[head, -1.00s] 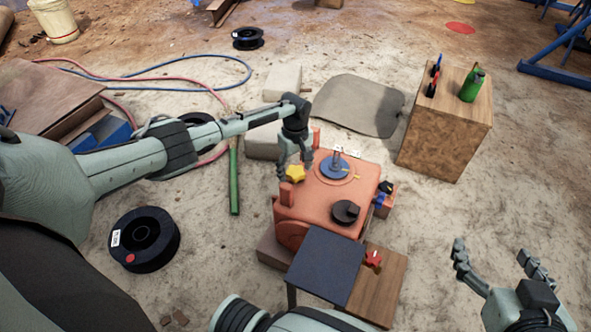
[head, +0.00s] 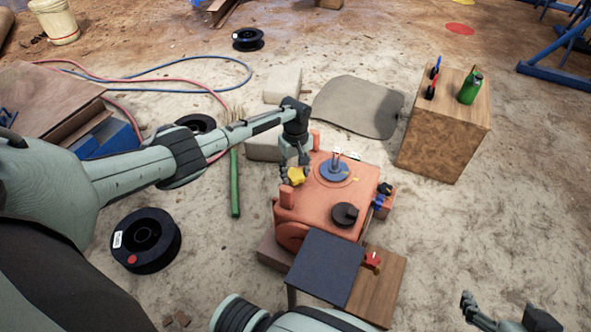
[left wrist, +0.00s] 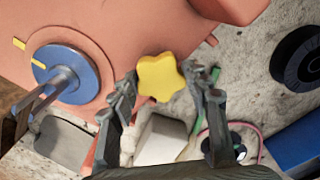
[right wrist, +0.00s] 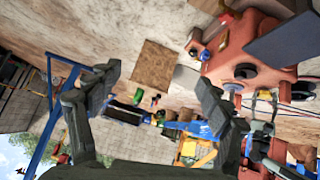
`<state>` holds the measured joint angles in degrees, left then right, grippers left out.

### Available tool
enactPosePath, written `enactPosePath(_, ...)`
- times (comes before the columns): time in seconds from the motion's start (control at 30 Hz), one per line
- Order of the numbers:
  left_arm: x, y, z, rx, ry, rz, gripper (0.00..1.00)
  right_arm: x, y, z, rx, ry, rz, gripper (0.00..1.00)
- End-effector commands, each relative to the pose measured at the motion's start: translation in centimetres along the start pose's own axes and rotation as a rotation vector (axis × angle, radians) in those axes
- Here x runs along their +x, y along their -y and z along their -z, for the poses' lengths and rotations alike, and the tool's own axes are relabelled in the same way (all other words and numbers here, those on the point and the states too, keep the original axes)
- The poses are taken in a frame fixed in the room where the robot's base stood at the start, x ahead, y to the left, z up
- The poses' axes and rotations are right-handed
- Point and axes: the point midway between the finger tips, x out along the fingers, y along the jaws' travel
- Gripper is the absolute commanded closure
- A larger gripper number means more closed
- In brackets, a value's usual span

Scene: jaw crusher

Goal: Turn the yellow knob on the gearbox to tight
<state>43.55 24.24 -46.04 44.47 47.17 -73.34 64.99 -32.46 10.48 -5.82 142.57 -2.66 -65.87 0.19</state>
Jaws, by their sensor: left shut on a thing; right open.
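The orange gearbox (head: 338,204) stands in the middle of the head view. Its star-shaped yellow knob (head: 296,175) is on the left side of it; the knob also shows in the left wrist view (left wrist: 160,76). My left gripper (head: 295,172) reaches down at the knob, with a finger on each side of it, and is shut on it. The fingers hide part of the knob in the head view. My right gripper (head: 497,308) is open and empty at the lower right, well away from the gearbox; its spread fingers show in the right wrist view (right wrist: 157,80).
On the gearbox are a blue disc (head: 334,170) with a yellow mark and a black knob (head: 344,215). A dark plate (head: 325,266) and a red knob (head: 372,260) are in front. A wooden box (head: 445,135) holds a green bottle (head: 470,88). A black spool (head: 146,239) lies left.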

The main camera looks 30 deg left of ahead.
Motion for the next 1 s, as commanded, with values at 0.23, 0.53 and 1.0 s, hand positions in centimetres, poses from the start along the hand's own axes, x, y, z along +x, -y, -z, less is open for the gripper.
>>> enactPosePath(0.23,-0.1,0.1,-0.2,0.162,0.005,0.001,0.82,-2.3,-3.4,-6.7,0.011,0.317,-0.073,0.21)
enactPosePath(0.53,0.0,0.1,-0.2,0.431,0.004,0.002,0.82,-3.8,-4.8,-10.0,0.024,0.473,-0.105,0.21)
enactPosePath(1.0,0.1,0.1,-0.1,0.878,0.004,0.000,0.82,-2.9,-4.7,-10.3,0.024,0.472,-0.099,0.21)
